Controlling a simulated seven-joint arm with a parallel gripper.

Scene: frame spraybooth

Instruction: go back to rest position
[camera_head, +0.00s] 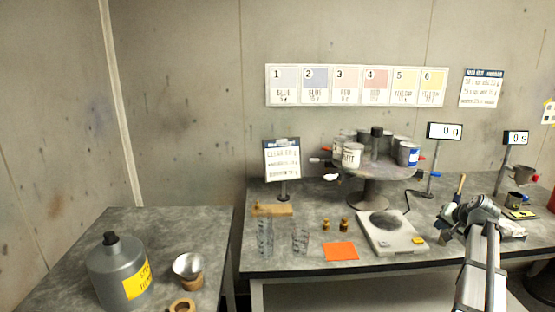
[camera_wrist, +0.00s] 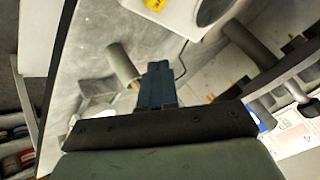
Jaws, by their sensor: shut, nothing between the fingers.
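My arm reaches in from the lower right in the head view, and my gripper (camera_head: 452,215) hangs over the right part of the long bench (camera_head: 300,266). In the wrist view my gripper (camera_wrist: 158,70) shows as dark fingers closed together with nothing held. A grey cylinder with a light wooden end (camera_wrist: 122,62) is close to the left of the fingers in that view; whether it touches them cannot be told. The white scale with a dark round plate (camera_head: 392,232) is to the left of my gripper in the head view.
A turntable (camera_head: 370,200) with several paint cans stands behind the scale. Two small brown bottles, an orange card (camera_head: 341,251) and a sign (camera_head: 282,160) are left of it. Display posts (camera_head: 444,131) rise behind my gripper. A grey jug (camera_head: 118,272) stands on the left table.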

